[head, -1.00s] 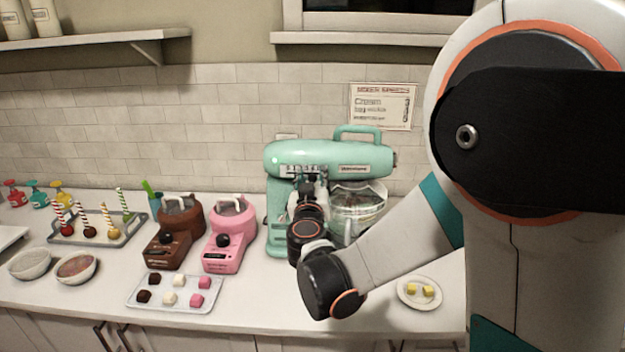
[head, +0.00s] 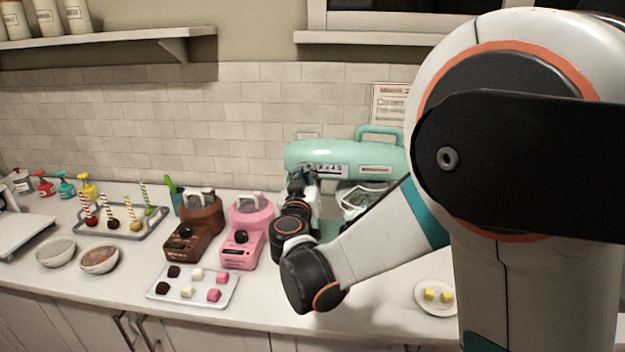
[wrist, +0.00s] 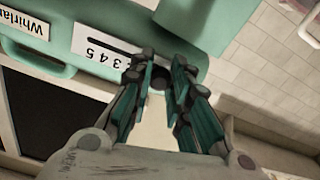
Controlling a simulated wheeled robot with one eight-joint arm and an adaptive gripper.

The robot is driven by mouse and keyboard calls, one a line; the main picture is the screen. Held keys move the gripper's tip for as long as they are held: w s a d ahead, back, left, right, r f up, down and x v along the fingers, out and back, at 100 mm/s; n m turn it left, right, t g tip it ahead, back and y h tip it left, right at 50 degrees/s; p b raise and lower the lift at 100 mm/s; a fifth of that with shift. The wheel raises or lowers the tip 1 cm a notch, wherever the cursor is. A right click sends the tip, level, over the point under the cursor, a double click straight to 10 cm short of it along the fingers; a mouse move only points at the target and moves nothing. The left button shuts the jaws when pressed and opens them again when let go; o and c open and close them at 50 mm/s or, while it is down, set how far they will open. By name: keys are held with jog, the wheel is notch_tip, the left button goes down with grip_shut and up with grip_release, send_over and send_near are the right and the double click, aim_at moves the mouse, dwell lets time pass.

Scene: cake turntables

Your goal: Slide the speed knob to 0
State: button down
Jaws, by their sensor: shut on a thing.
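The mint-green stand mixer (head: 350,152) stands on the counter, with a white speed scale (head: 328,171) on the side of its head. In the wrist view the scale (wrist: 90,48) shows a dark slot and some digits, including 3, 4 and 5. My gripper (head: 300,188) is at the left end of the scale in the head view. In the wrist view my gripper (wrist: 160,80) has its fingers closed around the dark round speed knob (wrist: 160,76). The fingers hide that end of the scale, so the knob's exact mark cannot be read.
A pink melting pot (head: 248,225) and a brown one (head: 198,225) stand left of the mixer. A tray of coated cubes (head: 232,298) lies in front of them. A plate with yellow cubes (head: 423,304) is at the right.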

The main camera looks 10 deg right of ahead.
jog(key=c, duration=1.5)
grip_release()
jog(key=shift+a, duration=0.35)
jog(key=shift+o, duration=0.2)
jog(key=shift+d, duration=0.1)
jog(key=v, duration=0.7)
jog(key=shift+s, duration=0.2)
